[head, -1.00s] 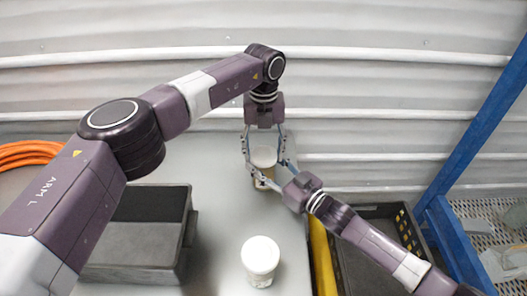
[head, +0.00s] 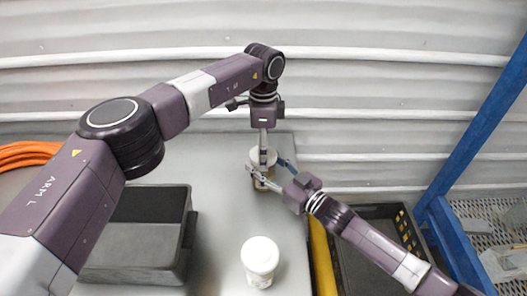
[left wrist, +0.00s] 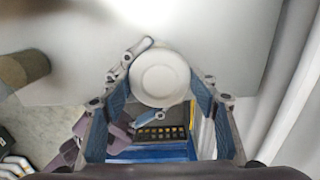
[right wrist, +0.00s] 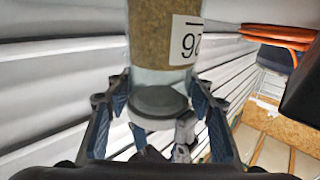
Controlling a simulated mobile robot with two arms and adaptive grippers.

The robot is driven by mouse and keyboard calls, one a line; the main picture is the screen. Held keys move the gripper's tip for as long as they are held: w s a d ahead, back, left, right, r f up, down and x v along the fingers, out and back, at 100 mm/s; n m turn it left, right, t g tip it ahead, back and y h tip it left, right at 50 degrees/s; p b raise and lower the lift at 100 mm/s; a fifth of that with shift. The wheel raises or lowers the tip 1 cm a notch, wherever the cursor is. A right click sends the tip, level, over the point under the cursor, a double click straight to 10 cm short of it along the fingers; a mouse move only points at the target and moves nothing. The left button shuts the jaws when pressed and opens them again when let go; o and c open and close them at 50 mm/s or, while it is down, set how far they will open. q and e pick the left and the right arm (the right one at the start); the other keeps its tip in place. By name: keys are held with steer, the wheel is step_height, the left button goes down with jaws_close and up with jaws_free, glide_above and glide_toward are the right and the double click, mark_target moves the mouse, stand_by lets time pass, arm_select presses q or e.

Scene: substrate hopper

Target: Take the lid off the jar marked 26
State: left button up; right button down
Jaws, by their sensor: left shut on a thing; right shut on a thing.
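My left gripper (head: 263,150) comes from above and is shut on the lid, a finger at each side. My right gripper (head: 268,176) comes from the right and is shut on the jar body.
Another white-lidded jar (head: 260,256) stands nearer on the table (head: 222,215). A dark grey bin (head: 135,262) is at left, an orange hose (head: 28,152) behind it. A black crate (head: 375,212) lies right of the yellow edge (head: 322,255). A corrugated wall (head: 380,90) closes the back.

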arm_select(q)
steer(key=shift+r, duration=0.25)
stand_by(0.4)
steer(key=shift+r, duration=0.9)
steer(key=shift+r, duration=2)
arm_select(e)
steer(key=c, duration=0.9)
jaws_free()
steer(key=shift+o, duration=0.2)
